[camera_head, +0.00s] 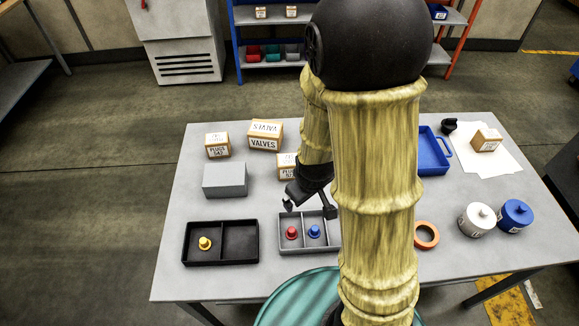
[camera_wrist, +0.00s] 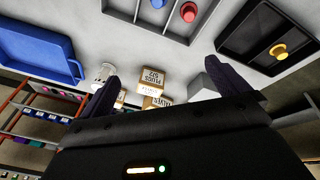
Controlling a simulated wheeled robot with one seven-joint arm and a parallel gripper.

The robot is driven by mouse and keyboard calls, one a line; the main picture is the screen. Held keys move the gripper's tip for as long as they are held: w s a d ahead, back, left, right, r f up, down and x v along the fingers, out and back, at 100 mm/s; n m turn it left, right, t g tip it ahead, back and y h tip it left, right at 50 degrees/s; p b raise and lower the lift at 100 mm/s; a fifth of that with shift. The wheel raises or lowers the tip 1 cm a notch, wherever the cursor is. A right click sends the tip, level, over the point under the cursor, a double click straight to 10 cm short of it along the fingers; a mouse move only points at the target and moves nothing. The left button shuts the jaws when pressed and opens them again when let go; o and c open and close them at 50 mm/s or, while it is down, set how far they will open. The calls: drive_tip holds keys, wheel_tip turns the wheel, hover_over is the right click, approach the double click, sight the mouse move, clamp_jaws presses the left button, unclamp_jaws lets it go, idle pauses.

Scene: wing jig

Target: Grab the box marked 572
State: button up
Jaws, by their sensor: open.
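A small wooden box with a white label (camera_head: 287,166) stands mid-table in the head view, partly hidden by my arm. Its label reads PLUGS, with a number only partly readable. In the wrist view a box labelled PLUGS with a number that looks like 572 (camera_wrist: 151,78) shows between the fingers, some way beyond them. Another PLUGS box (camera_head: 217,146), its number looking like 542, stands farther left, beside a larger VALVES box (camera_head: 264,135). My gripper (camera_head: 309,208) is open and empty, above the grey divided tray and apart from the boxes.
The grey tray (camera_head: 281,246) holds a red and a blue knob. A black tray (camera_head: 221,261) holds a yellow knob. A grey block (camera_head: 225,180) lies left of the gripper. A blue tray (camera_head: 433,158), an orange ring (camera_head: 426,235) and two canisters stand to the right.

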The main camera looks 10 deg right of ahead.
sight(289, 167)
drive_tip(key=w+f+n+t+h, duration=0.1)
drive_tip(key=f+n, duration=0.2)
drive_tip(key=n, duration=0.1)
drive_tip(key=w+d+f+n+t+h, duration=0.1)
drive_tip(key=w+f+n, duration=0.1)
drive_tip(key=f+n, duration=0.2)
drive_tip(key=w+d+f+n+t+h, duration=0.1)
drive_tip(key=w+f+n, duration=0.1)
drive_tip(key=f+n, duration=0.2)
drive_tip(key=shift+d+n+t, duration=0.15)
drive_tip(key=shift+n+t, duration=0.25)
drive_tip(key=shift+n, duration=0.5)
drive_tip(key=w+a+n+t, duration=0.1)
drive_tip(key=n+t, duration=0.1)
drive_tip(key=n, duration=0.3)
drive_tip(key=w+a+r+n+t+y, duration=0.1)
drive_tip(key=n+t, duration=0.1)
drive_tip(key=n, duration=0.3)
drive_tip(key=w+a+n+t+y, duration=0.1)
drive_tip(key=w+a+n+t, duration=0.1)
drive_tip(key=n, duration=0.3)
drive_tip(key=shift+r+n, duration=0.2)
drive_tip(key=shift+n, duration=0.2)
drive_tip(key=x, duration=1.2)
drive_tip(key=shift+w, duration=0.1)
